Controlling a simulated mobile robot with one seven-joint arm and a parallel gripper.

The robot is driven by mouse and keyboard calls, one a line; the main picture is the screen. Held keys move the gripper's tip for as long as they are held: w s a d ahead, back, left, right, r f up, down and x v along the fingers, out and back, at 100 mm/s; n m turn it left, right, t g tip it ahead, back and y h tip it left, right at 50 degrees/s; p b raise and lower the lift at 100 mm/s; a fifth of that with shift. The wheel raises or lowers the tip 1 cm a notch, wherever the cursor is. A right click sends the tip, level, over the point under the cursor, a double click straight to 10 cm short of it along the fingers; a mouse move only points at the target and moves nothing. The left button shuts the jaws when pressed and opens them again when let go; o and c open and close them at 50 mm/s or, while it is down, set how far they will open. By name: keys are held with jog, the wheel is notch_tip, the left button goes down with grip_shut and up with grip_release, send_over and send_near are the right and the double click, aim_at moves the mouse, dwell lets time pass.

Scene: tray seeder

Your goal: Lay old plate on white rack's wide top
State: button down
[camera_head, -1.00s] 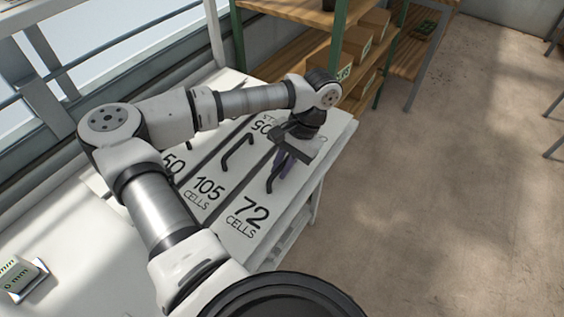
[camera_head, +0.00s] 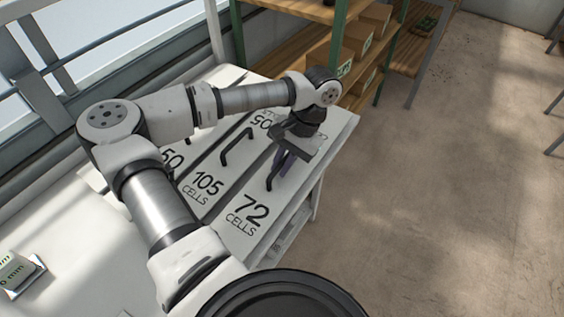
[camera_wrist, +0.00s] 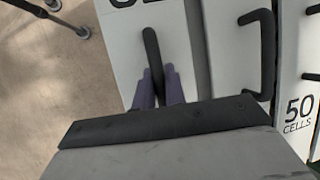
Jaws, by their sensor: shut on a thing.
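A long white plate marked 72 CELLS (camera_head: 247,213) lies at the right of a row of similar plates. It has a black bar handle (camera_head: 270,181), also seen in the wrist view (camera_wrist: 152,45). My gripper (camera_head: 283,166) is shut on this handle; its purple fingers (camera_wrist: 157,92) stand on both sides of it. I cannot tell whether the plate is lifted. The plates lie on the top of a white rack (camera_head: 291,238) with open shelves below. No label names the old plate.
The 105 CELLS plate (camera_head: 207,183) lies left of the held one, and the 50 CELLS plate (camera_wrist: 297,113) lies beyond it, each with a handle. A wooden shelf with boxes (camera_head: 357,43) stands behind. A small labelled block (camera_head: 14,268) sits lower left. Open floor lies right.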

jog(key=shift+f, duration=0.1)
jog(key=c, duration=1.4)
grip_release()
jog(key=shift+o, duration=0.2)
jog(key=b+v, duration=0.2)
jog(key=v, duration=1.2)
jog(key=shift+b, duration=0.35)
